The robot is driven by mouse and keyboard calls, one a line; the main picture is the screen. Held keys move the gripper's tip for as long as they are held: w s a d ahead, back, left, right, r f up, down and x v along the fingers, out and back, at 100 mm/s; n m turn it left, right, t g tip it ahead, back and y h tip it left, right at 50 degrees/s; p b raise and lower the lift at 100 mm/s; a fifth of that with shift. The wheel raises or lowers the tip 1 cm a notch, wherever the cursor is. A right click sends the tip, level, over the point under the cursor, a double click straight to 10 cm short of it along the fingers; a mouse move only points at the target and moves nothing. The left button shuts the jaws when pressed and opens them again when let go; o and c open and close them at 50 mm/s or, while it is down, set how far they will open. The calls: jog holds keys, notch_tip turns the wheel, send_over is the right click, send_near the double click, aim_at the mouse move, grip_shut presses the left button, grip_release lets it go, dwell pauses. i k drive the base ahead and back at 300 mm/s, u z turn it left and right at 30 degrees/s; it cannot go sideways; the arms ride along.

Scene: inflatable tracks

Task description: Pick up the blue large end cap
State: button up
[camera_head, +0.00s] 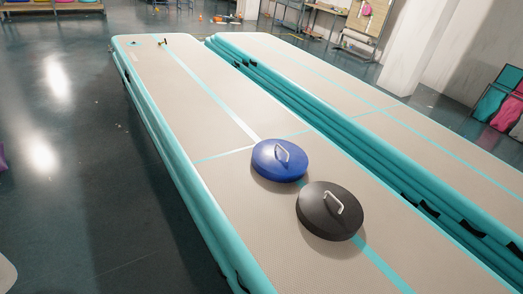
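The blue large end cap (278,161) is a round blue disc with a pale metal handle on top. It lies flat on the near inflatable track (210,116), about the middle of the view. A black end cap (328,211) of similar shape, also with a pale handle, lies just to its lower right. The two caps are close together, and I cannot tell if their rims touch. My gripper is not in view.
A second inflatable track (330,83) runs alongside on the right. Dark shiny floor (75,170) is open on the left. A white pillar (418,45), tables and colourful items stand at the back. Small objects (162,42) sit on the near track's far end.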

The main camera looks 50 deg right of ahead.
aim_at(276, 160)
jog(key=z, duration=0.05)
jog(key=i, duration=3.4)
jog(key=z, duration=3.15)
jog(key=i, duration=0.55)
jog(key=z, duration=0.1)
